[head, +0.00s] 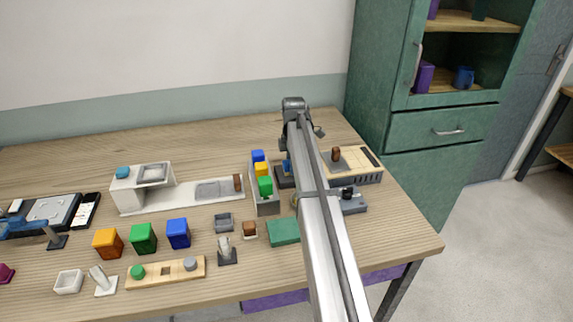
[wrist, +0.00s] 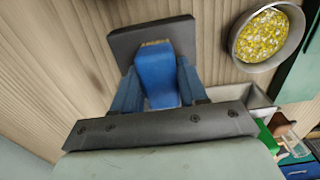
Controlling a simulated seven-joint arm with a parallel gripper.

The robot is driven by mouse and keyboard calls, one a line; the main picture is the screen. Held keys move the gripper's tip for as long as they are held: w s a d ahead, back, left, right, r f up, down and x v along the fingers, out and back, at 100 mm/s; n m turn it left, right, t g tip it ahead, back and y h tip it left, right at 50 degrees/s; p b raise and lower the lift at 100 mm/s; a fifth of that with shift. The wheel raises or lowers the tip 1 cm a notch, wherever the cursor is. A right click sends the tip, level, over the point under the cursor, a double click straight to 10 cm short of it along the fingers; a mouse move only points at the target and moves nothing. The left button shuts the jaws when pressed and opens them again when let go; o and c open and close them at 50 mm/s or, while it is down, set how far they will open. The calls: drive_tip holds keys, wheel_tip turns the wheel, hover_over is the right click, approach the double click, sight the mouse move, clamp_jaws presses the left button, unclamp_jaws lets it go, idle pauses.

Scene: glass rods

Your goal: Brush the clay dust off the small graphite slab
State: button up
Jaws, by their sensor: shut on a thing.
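My gripper (wrist: 157,72) is shut on a blue block-like thing (wrist: 155,78), which seems to be the brush. The dark graphite slab (wrist: 125,40) lies on the table just beyond the fingertips in the wrist view. A small yellow, speckled strip (wrist: 155,43) shows where the blue thing meets the slab; I cannot tell whether it is clay dust or bristles. In the head view, the slab (head: 283,181) shows partly, left of my arm, with a bit of the blue thing (head: 287,166) above it. My arm hides the rest.
A round metal bowl of yellow and white bits (wrist: 268,35) stands close to the slab. A grey bin with blue, yellow and green blocks (head: 265,205) is left of the slab. A beige device (head: 362,160) stands right of my arm. A green slab (head: 284,232) lies nearer the front.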

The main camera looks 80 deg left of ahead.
drive_tip(key=shift+w+r, duration=0.1)
drive_tip(key=shift+w, duration=1.45)
drive_tip(key=shift+r, duration=3.95)
